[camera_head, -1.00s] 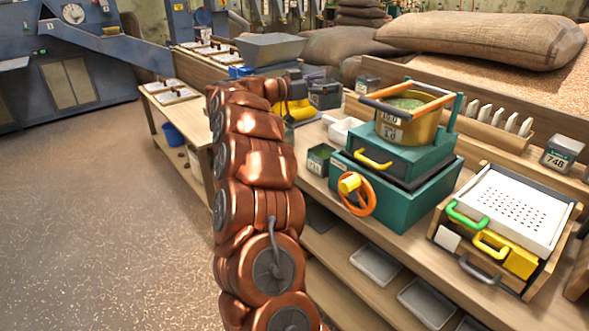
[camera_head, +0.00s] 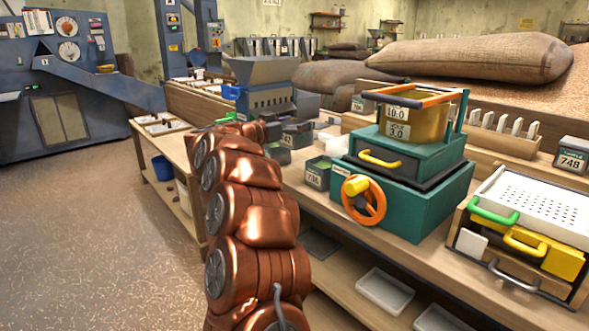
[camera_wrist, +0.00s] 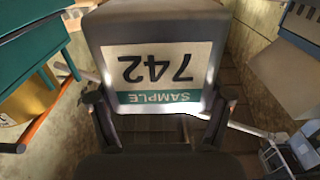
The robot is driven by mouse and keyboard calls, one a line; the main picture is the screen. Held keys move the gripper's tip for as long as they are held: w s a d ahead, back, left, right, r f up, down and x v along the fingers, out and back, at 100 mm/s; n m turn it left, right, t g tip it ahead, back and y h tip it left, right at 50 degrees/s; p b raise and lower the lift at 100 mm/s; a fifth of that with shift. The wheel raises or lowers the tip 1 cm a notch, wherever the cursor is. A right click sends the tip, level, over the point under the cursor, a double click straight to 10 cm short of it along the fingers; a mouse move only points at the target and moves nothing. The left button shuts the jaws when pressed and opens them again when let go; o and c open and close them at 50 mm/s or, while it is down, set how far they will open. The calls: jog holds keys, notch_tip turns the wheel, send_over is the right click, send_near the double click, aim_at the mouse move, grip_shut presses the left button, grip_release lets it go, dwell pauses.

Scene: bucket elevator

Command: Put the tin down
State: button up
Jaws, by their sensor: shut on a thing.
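In the wrist view a dark grey tin (camera_wrist: 157,30) fills the upper middle. Its white and green label reads SAMPLE 742 and appears upside down. My gripper (camera_wrist: 160,108) is shut on this tin, with one dark finger on each side of it. In the head view my copper arm reaches toward the bench and hides most of the gripper. Dark tin-like shapes (camera_head: 297,136) show just beyond the arm's end, but I cannot tell which one is held. What lies directly under the held tin is not clear.
On the wooden bench stand tin 736 (camera_head: 318,173), a teal machine (camera_head: 425,205) with an orange handwheel (camera_head: 373,207), tin 748 (camera_head: 571,156) and a white perforated tray (camera_head: 540,205). A grey hopper (camera_head: 265,90) stands behind my arm. The floor at left (camera_head: 90,240) is clear.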

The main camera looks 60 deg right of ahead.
notch_tip(320, 180, down, 9)
jog(key=b, duration=0.2)
jog(key=shift+r+b, duration=0.15)
jog(key=shift+b, duration=0.25)
jog(key=shift+r, duration=0.1)
jog(key=o, duration=1.1)
jog(key=shift+w+a, duration=0.1)
jog(key=shift+a, duration=0.1)
jog(key=shift+p+v, duration=1.6)
jog(key=shift+v, duration=4.2)
